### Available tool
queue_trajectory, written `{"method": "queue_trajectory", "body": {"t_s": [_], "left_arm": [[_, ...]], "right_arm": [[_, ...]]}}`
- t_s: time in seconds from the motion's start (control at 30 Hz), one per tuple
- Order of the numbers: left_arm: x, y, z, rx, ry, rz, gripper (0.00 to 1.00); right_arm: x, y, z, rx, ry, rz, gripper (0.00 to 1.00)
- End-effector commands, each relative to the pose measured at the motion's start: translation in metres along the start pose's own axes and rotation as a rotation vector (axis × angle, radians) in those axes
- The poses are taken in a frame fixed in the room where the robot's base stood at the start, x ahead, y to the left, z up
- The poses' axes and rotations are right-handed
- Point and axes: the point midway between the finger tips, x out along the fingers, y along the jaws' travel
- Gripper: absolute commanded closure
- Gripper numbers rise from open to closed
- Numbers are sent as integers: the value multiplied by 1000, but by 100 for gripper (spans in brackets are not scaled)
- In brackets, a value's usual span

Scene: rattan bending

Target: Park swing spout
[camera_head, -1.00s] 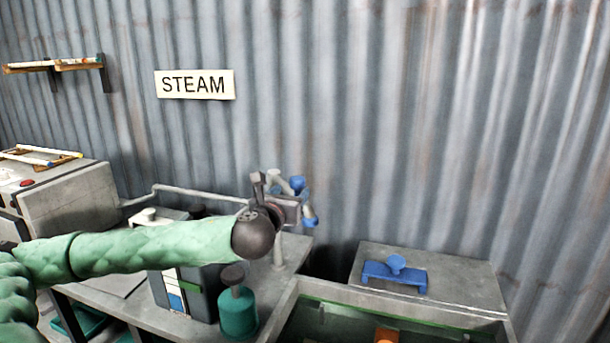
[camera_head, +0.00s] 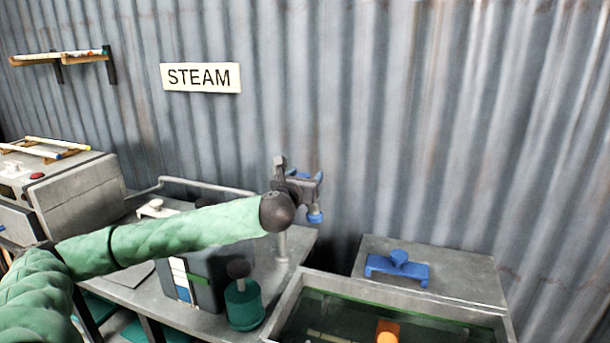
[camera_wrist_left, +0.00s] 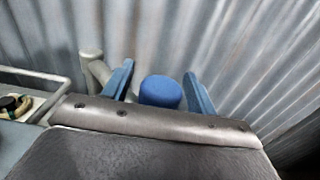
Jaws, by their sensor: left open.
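The swing spout is a grey pipe on an upright post (camera_head: 282,250), largely hidden behind my left arm and gripper. Its grey bend shows in the left wrist view (camera_wrist_left: 92,66), left of the fingers. A round blue knob (camera_wrist_left: 160,91) shows between my two blue fingers there; a blue end (camera_head: 315,217) shows below the gripper in the head view. My left gripper (camera_head: 304,182) is open, with a finger on each side of the knob; I cannot tell whether they touch it. My right gripper is not in view.
A grey tank (camera_head: 290,305) with dark green contents and an orange block (camera_head: 388,331) stands at front right. Beside it is a grey box (camera_head: 455,275) with a blue handle (camera_head: 398,266). A green canister (camera_head: 243,308) stands below my arm. The corrugated wall (camera_head: 420,120) is close behind.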

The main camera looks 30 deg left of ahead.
Motion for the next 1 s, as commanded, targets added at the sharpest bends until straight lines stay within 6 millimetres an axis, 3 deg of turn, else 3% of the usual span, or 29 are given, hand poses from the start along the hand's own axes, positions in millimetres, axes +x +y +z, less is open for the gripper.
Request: {"method": "queue_trajectory", "body": {"t_s": [0.17, 0.47, 0.5, 0.8, 1.0], "left_arm": [[0, 0, 0, 0, 0, 0, 42], [0, 0, 0, 0, 0, 1, 97], [0, 0, 0, 0, 0, 1, 100], [3, -2, 1, -1, 0, 23, 100], [12, -9, 2, -3, 0, 82, 100]], "right_arm": [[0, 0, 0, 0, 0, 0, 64], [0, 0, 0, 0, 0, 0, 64], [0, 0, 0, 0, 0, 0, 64], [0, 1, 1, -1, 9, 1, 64], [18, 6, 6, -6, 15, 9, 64]]}}
